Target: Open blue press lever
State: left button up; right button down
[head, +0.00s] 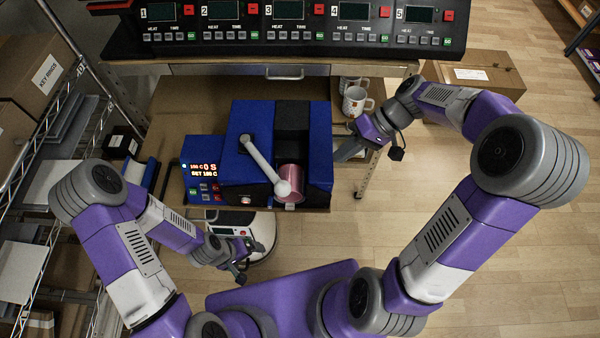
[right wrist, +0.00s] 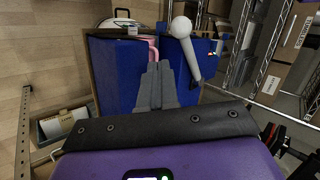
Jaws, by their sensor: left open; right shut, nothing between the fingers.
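The blue press (head: 240,120) stands on the workbench in the middle of the head view. Its grey lever (head: 262,163) slants across the front toward a round knob (head: 282,188). A pink mug (head: 293,178) sits in the press beside the knob. My right gripper (head: 340,155) is shut and empty at the press's right side. My left gripper (head: 242,272) is open, low in front of the bench.
The control box (head: 203,170) with a lit display adjoins the press on the left. White mugs (head: 355,101) stand behind my right gripper. A row of numbered heat and time panels (head: 290,30) runs along the back.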

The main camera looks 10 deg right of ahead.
jog(key=b+x, duration=0.2)
jog(key=x, duration=0.7)
jog(key=shift+w+f, duration=0.1)
jog(key=shift+f, duration=0.15)
jog(key=a, duration=0.2)
jog(key=a+f+b, duration=0.1)
jog(key=a, duration=0.1)
jog(key=shift+a, duration=0.3)
jog(key=shift+a, duration=0.1)
